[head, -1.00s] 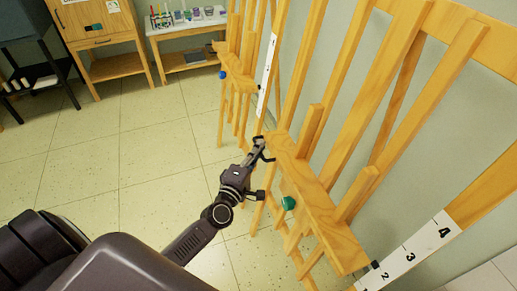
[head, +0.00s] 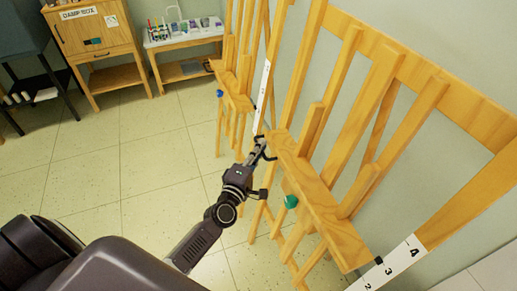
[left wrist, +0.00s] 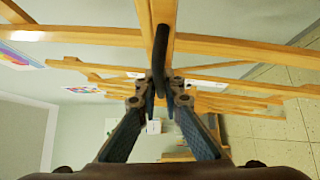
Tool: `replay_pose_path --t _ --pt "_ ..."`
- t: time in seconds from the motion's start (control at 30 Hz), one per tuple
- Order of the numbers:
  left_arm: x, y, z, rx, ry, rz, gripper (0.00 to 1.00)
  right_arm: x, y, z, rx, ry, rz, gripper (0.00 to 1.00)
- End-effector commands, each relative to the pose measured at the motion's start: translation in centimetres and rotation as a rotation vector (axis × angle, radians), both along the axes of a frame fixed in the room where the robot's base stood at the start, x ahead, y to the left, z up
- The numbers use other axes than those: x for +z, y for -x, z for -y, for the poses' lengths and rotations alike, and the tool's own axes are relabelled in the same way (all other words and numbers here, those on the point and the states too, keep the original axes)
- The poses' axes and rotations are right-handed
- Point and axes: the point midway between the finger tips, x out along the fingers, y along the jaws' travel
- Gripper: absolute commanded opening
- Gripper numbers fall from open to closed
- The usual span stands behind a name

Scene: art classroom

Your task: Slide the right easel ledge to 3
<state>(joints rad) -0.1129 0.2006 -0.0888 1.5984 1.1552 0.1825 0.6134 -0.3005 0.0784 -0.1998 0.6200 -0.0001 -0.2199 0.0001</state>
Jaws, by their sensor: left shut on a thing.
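The right easel is the near wooden one, with a wide ledge (head: 325,220) and a green knob (head: 291,202) on the ledge's front side. A white number scale (head: 398,262) runs along its right side. The black pointer (head: 379,260) at the ledge's right end is beside the 3; the 4 is above it. In the left wrist view the fingers (left wrist: 160,88) are close together at a dark bar; the exact contact is hard to see. My right gripper is not in view.
A second easel with a blue knob (head: 220,93) and its own white scale (head: 262,95) stands farther back. A wooden cabinet (head: 95,45) and a small table of art supplies (head: 185,38) are at the back. The tiled floor (head: 110,170) is clear on the left.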

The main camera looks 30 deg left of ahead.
Motion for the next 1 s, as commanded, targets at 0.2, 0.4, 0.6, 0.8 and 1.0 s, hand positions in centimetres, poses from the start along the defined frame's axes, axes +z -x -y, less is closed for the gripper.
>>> replay_pose_path --t 0.2,0.4,0.6,0.8,1.0 --pt "0.3 -0.1 -0.1 0.003 -0.001 0.006 0.00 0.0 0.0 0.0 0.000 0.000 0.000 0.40" --pt "0.1 -0.1 -0.1 0.002 -0.001 0.004 0.22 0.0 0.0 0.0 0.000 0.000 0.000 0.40" --pt "0.0 0.0 -0.1 0.001 -0.001 0.001 0.25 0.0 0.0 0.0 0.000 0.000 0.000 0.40" --pt "-0.2 0.6 0.0 0.001 -0.001 -0.002 0.25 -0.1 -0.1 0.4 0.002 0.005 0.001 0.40" --pt "-0.2 3.8 0.2 0.001 -0.002 -0.003 0.25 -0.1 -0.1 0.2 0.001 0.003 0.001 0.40"
